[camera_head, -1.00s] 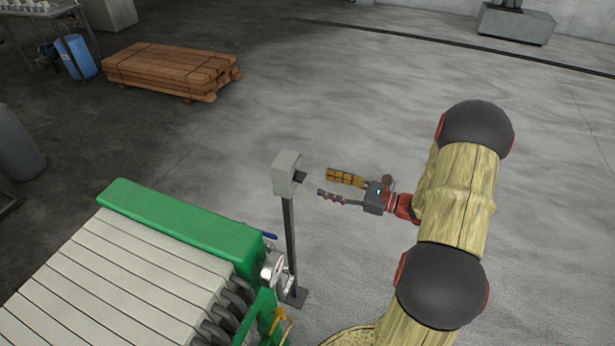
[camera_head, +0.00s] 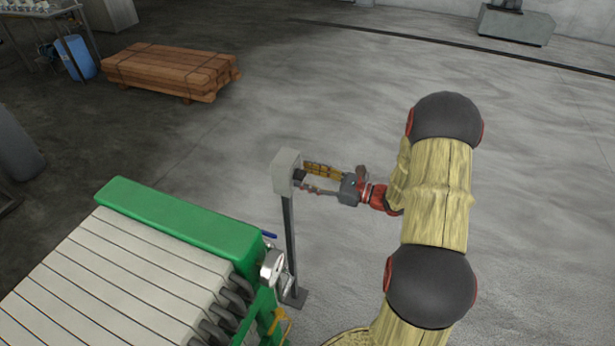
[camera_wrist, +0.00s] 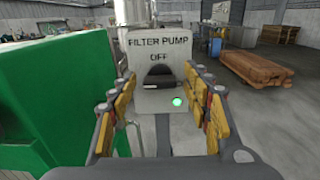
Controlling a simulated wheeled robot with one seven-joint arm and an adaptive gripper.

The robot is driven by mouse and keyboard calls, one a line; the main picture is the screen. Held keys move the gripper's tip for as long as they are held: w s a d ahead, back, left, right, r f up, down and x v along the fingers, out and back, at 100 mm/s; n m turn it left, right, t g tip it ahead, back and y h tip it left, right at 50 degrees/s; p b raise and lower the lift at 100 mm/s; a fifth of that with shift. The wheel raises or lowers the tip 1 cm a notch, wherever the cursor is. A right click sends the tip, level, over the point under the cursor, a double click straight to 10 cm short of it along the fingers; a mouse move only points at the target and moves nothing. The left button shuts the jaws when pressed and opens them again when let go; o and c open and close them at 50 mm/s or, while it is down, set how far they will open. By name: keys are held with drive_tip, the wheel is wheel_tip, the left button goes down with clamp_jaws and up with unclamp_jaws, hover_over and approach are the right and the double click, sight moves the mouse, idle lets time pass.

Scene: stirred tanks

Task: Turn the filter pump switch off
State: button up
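The filter pump switch box (camera_head: 285,171) is a light grey box on a dark post. In the wrist view its face (camera_wrist: 145,52) reads "FILTER PUMP" and "OFF". A black switch handle (camera_wrist: 160,78) sits on the face, pointing roughly sideways, and a green light (camera_wrist: 177,101) is lit below it. My gripper (camera_head: 305,174) is at the box's right side in the head view. In the wrist view its two fingers (camera_wrist: 162,88) are apart, one on each side of the handle. I cannot tell whether a fingertip touches the handle or box.
A green-ended filter press (camera_head: 185,220) with pale plates stands left of the post, close to the box; its green end (camera_wrist: 55,100) fills the wrist view's left. Stacked timber (camera_head: 170,70) lies farther back. The floor right of the post is clear.

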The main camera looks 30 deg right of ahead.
drive_tip(key=c, duration=1)
drive_tip(key=shift+r+m+p, duration=0.15)
drive_tip(key=shift+m+p, duration=0.15)
drive_tip(key=shift+p, duration=0.25)
drive_tip(key=m+p, duration=0.2)
drive_tip(key=p, duration=0.2)
drive_tip(key=shift+r+m, duration=0.15)
drive_tip(key=shift+m, duration=0.15)
drive_tip(key=m+p, duration=0.2)
drive_tip(key=p, duration=0.2)
drive_tip(key=shift+d+m, duration=0.15)
drive_tip(key=shift+m, duration=0.15)
drive_tip(key=m+p, duration=0.6)
drive_tip(key=shift+w+f, duration=0.1)
drive_tip(key=shift+f, duration=0.1)
drive_tip(key=m+p, duration=0.1)
drive_tip(key=m, duration=0.1)
drive_tip(key=m+p, duration=0.1)
drive_tip(key=m, duration=0.1)
drive_tip(key=m+p, duration=0.1)
drive_tip(key=m, duration=0.1)
drive_tip(key=shift+d+f, duration=0.1)
drive_tip(key=shift+f, duration=0.2)
